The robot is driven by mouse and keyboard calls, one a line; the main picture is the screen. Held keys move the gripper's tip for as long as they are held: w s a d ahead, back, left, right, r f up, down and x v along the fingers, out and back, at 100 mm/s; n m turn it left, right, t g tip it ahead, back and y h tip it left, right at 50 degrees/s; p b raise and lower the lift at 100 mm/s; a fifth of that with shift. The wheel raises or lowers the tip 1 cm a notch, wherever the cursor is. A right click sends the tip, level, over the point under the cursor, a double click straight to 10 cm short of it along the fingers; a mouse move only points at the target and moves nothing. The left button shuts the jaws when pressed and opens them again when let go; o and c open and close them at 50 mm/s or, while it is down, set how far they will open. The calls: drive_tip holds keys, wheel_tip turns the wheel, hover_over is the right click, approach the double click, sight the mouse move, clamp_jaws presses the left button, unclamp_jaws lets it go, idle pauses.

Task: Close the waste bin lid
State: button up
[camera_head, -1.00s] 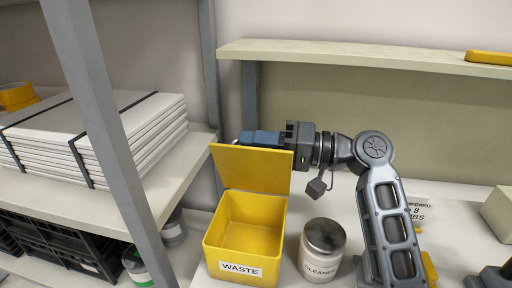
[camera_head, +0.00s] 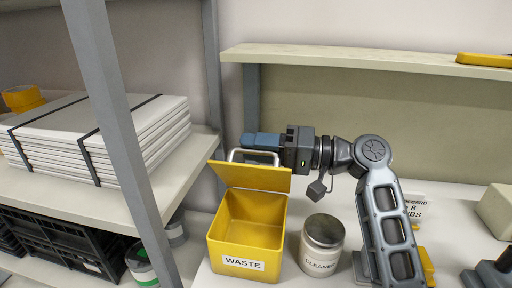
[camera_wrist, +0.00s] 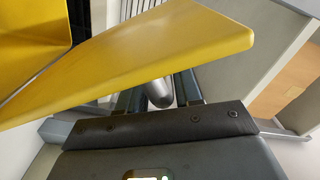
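The yellow waste bin (camera_head: 243,264) stands on the counter with a WASTE label on its front. A grey bar handle (camera_head: 237,154) rises from the lid's outer side. My gripper (camera_head: 260,142) lies sideways from the right at the handle, behind the lid. In the wrist view, the lid (camera_wrist: 150,50) crosses the picture and the handle's rounded end (camera_wrist: 159,93) shows between my two fingers, which are apart. Whether they press on it is unclear.
A CLEANER jar (camera_head: 322,246) stands close to the bin's right side, below my arm. A grey shelf post (camera_head: 118,140) and a rack with stacked white panels (camera_head: 90,125) are at the left. A raised shelf (camera_head: 370,60) runs behind my arm.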

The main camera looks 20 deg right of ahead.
drive_tip(key=shift+o, duration=0.4)
drive_tip(key=shift+r, duration=0.1)
drive_tip(key=shift+s+d, duration=0.2)
drive_tip(key=shift+d, duration=0.2)
drive_tip(key=v, duration=0.7)
drive_tip(key=shift+p, duration=0.35)
drive_tip(key=shift+a, duration=0.1)
